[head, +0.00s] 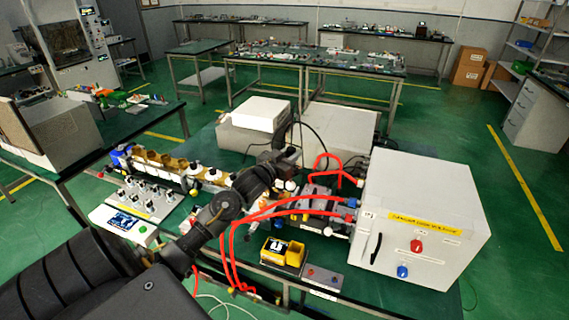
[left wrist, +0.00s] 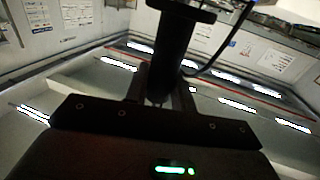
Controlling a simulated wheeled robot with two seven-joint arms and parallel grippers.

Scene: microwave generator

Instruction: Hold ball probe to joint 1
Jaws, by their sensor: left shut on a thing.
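My left gripper (head: 283,152) reaches over the far side of the bench, above the right part of the waveguide line. In the left wrist view its fingers (left wrist: 160,92) are shut on a black cylindrical handle with a cable, which I take to be the ball probe (left wrist: 172,50). The probe's ball tip cannot be made out. The waveguide line (head: 175,163), with brass and white sections, runs along the bench, partly hidden behind my arm. I cannot tell which joint is joint 1, or whether the probe touches any joint. My right gripper is not in view.
A large white cabinet (head: 425,215) stands at the bench's right end. Red hoses (head: 290,207) loop from it near my forearm. White boxes (head: 340,133) stand behind the gripper.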

